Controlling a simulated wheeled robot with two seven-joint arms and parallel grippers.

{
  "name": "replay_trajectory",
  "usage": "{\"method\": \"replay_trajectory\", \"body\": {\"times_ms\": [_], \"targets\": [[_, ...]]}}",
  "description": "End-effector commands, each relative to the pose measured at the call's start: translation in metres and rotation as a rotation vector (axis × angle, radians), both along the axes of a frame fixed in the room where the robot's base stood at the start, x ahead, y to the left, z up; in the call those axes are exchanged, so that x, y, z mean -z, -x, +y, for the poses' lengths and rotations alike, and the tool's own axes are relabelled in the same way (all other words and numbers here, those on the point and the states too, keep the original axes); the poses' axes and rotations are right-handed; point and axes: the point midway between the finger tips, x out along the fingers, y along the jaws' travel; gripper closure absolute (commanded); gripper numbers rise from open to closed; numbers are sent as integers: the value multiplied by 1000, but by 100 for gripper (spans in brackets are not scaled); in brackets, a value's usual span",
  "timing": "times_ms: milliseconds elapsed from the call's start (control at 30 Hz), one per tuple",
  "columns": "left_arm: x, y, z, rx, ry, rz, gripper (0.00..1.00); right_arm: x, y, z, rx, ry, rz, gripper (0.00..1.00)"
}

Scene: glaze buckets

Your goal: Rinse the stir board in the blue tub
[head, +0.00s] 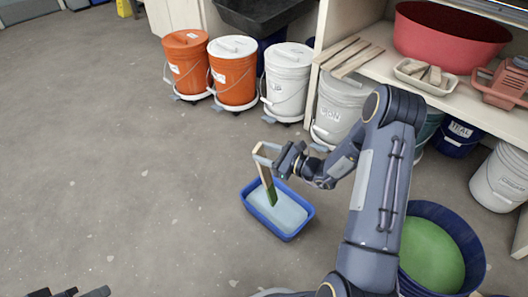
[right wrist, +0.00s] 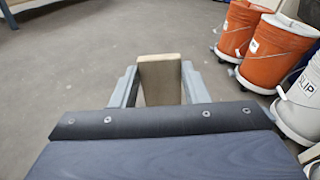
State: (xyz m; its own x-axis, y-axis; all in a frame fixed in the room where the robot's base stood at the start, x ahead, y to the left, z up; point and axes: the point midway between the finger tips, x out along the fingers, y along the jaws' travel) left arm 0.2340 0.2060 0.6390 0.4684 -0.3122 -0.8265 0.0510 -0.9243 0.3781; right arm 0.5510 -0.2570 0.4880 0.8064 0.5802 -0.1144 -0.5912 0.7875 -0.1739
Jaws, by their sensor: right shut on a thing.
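The stir board (head: 267,181) is a flat wooden stick with green glaze on its lower end. My right gripper (head: 265,154) is shut on its upper part and holds it slightly tilted above the blue tub. In the right wrist view, the board (right wrist: 160,78) stands between the two fingers of the gripper (right wrist: 158,85). The blue tub (head: 300,228) sits on the floor with pale water inside. The green tip appears over the water; I cannot tell whether it touches it. At the bottom left, a dark part (head: 68,293) that may be my left gripper barely shows.
A blue bucket of green glaze (head: 470,245) stands right of my right arm. Orange buckets (head: 233,75) and a white bucket (head: 287,85) line the back. A shelf holds a red basin (head: 450,40) and wooden slats (head: 345,57). The floor at left is clear.

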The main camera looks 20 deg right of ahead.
Motion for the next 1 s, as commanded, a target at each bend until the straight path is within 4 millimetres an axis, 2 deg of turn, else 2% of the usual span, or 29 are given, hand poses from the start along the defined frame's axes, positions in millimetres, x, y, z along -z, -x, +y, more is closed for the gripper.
{"method": "replay_trajectory", "body": {"times_ms": [33, 600, 800, 1000], "targets": [[9, 0, 0, 0, 0, 0, 61, 10, 0, -1, 1, -1, -1, 91], [56, 0, 0, 0, 0, 0, 61, 65, -2, -12, 1, -1, -1, 91], [66, 0, 0, 0, 0, 0, 61, 78, -2, -15, 0, -1, -1, 91], [67, 0, 0, 0, 0, 0, 61, 80, -2, -16, -1, 0, -1, 91]]}}
